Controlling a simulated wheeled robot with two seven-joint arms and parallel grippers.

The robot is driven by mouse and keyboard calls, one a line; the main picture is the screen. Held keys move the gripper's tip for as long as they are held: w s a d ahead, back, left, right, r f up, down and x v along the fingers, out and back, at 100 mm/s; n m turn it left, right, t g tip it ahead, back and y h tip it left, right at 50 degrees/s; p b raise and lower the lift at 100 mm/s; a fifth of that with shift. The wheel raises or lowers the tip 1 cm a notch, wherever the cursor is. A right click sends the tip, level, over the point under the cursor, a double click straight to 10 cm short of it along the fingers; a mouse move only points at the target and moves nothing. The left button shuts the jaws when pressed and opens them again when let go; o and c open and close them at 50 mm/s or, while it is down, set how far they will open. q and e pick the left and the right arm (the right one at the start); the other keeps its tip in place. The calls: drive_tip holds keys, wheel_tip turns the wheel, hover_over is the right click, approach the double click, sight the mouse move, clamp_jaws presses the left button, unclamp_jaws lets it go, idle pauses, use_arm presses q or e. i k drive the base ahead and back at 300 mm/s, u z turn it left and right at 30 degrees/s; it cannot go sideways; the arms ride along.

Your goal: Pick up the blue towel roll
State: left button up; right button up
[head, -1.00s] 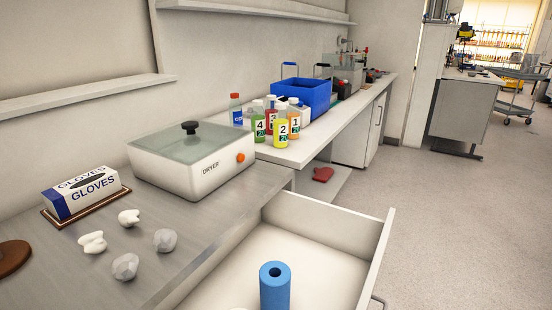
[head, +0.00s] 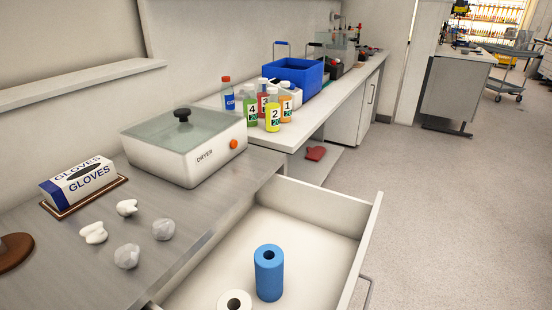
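The blue towel roll (head: 269,274) stands upright in the open drawer (head: 318,229), with the dark hole of its core showing on top. A white roll (head: 234,301) stands close to its left front, cut off by the bottom edge of the view. Neither of my grippers shows in the head view.
The counter left of the drawer holds a dryer (head: 185,147), a glove box (head: 80,181) and several crumpled white and grey lumps (head: 127,256). Numbered bottles (head: 273,113) and a blue crate (head: 293,80) stand farther back. The floor (head: 440,220) at right is clear.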

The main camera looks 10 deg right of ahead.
sight(268, 258)
drive_tip(key=k, duration=1.1)
drive_tip(key=z, duration=0.95)
drive_tip(key=i, duration=1.2)
drive_tip(key=u, duration=1.5)
